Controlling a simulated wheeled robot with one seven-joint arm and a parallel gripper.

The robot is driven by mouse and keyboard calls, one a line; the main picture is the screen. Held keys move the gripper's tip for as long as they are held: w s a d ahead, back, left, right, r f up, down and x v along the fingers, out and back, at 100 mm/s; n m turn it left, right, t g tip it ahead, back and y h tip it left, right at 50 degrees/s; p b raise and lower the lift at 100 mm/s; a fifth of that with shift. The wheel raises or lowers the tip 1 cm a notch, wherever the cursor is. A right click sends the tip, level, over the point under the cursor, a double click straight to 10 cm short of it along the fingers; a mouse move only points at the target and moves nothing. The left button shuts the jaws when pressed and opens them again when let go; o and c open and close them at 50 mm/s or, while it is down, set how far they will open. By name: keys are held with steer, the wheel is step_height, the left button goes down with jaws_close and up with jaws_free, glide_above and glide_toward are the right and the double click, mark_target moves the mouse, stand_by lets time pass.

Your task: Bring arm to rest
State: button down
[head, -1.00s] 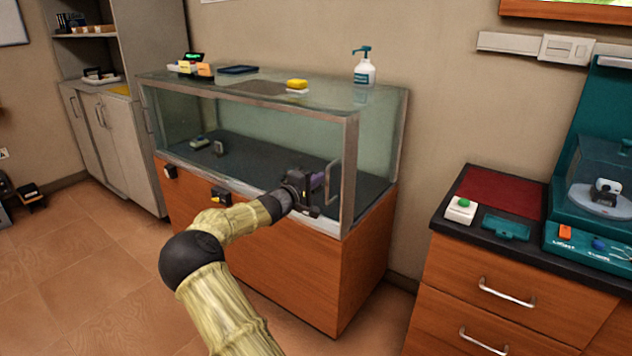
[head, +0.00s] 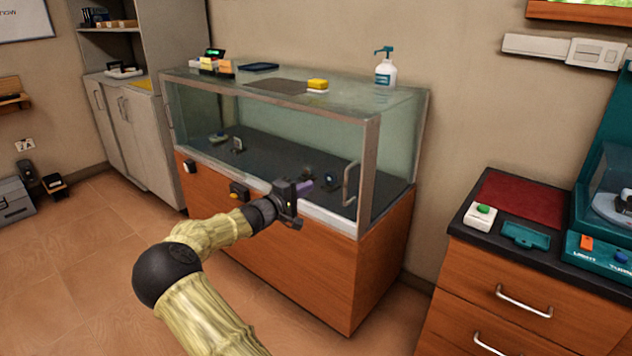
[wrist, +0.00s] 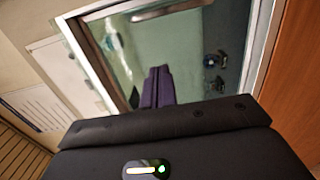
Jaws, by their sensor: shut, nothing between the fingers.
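My gripper (head: 304,186) is at the end of my extended arm, in front of the glass display case (head: 372,185). Its purple fingers are together with nothing between them, and they also show in the wrist view (wrist: 156,88). In the head view the gripper overlaps the case's lower front frame, left of the vertical door handle (head: 350,184). I cannot tell whether it touches the case. Small dark items (head: 237,145) stand on the dark floor inside the case.
A wooden drawer counter (head: 520,293) stands at right, with a red mat (head: 522,198). Tiled floor (head: 95,235) is open at left.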

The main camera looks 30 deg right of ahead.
steer(key=shift+v, duration=1.05)
